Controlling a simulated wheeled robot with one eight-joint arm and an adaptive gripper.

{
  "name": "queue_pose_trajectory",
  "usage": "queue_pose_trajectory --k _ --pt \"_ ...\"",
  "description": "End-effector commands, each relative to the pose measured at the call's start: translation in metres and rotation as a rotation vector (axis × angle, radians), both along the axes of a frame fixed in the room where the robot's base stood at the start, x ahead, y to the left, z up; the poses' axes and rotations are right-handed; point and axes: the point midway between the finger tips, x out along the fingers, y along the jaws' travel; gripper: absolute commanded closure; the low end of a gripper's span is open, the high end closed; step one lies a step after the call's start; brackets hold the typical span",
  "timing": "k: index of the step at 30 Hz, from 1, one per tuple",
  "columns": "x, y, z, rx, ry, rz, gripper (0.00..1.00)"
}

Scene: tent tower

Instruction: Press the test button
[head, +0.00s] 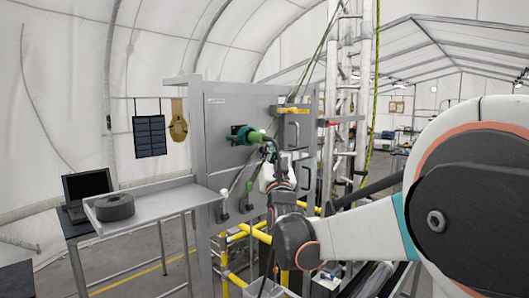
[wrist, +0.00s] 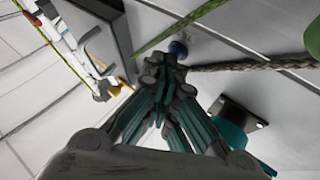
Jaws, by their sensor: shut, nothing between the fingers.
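In the head view my gripper (head: 268,151) is in front of the grey cabinet (head: 228,168), right of a green connector (head: 242,135). The button is not discernible in the head view.
A braided cable (wrist: 250,65) and a green strap (wrist: 190,22) run close to the fingertips. A teal fitting (wrist: 234,122) juts from the panel nearby. A metal side table (head: 150,203) holds a dark roll (head: 115,207). Yellow rails (head: 258,234) stand below my arm.

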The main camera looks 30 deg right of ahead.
Motion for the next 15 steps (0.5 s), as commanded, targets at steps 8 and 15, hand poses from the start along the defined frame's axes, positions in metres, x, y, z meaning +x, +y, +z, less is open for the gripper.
queue_pose_trajectory --k 8,15 --pt "-0.003 -0.001 0.000 -0.001 0.000 0.000 1.00" --pt "-0.014 -0.005 -0.001 0.000 0.001 0.000 1.00"
